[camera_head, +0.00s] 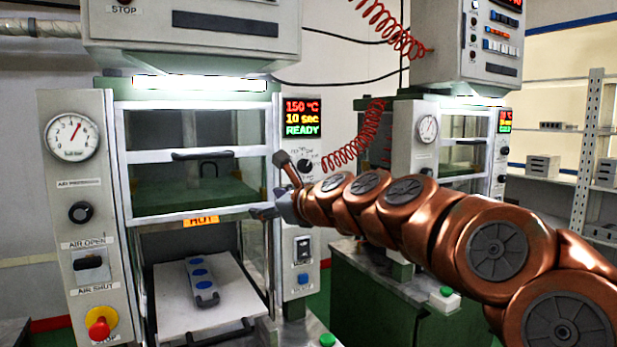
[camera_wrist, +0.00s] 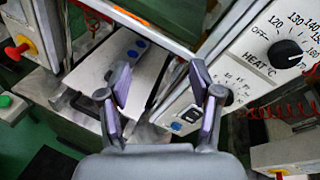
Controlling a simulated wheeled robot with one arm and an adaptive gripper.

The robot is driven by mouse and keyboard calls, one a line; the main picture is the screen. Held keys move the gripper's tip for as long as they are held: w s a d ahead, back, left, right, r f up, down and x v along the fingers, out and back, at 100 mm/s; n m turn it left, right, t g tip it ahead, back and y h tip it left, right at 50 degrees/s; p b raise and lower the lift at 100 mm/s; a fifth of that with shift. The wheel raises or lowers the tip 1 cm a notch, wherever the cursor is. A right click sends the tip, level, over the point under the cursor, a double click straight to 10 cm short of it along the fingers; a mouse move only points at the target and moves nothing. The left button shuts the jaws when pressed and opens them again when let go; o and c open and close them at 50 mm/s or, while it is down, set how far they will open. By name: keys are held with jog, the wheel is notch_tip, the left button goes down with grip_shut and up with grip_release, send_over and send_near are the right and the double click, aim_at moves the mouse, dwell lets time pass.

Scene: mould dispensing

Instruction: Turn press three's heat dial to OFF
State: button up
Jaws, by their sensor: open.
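The near press shows a black heat dial (camera_head: 305,166) on its right-hand panel, below a lit display (camera_head: 302,118) reading 150 °C, 10 sec, READY. In the wrist view the same dial (camera_wrist: 287,54) is at the upper right, marked HEAT °C with OFF and 120 upward; its exact setting is hard to read. No press number is legible. My gripper (camera_head: 268,212) is in front of the press, left of and below the dial, and apart from it. In the wrist view my gripper (camera_wrist: 158,80) has its fingers spread with nothing between them.
A smaller dial (camera_wrist: 222,95) sits below the heat dial. The press has a drawn-out plate (camera_head: 170,308) with a blue-spotted mould (camera_head: 201,280), and a red stop knob (camera_head: 99,328) at left. A second press (camera_head: 470,150) stands right, with a coiled red hose (camera_head: 352,140) between.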

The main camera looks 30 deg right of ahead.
aim_at(306, 166)
jog(key=d+r+m+t+h, duration=0.1)
jog(key=d+r+m+h, duration=0.2)
jog(key=d, duration=0.4)
jog(key=d+r+m+t+h, duration=0.1)
jog(key=d+r+m, duration=0.2)
jog(key=d+m, duration=0.25)
jog(key=w, duration=0.2)
jog(key=w+d, duration=0.1)
jog(key=w, duration=0.1)
jog(key=w+p, duration=0.1)
jog(key=w, duration=0.1)
jog(key=shift+w+d+f, duration=0.25)
jog(key=shift+w+d, duration=0.05)
jog(key=shift+w, duration=0.05)
jog(key=shift+w+d+r, duration=0.1)
jog(key=shift+w, duration=0.4)
jog(key=shift+c, duration=0.3)
jog(key=c, duration=1.1)
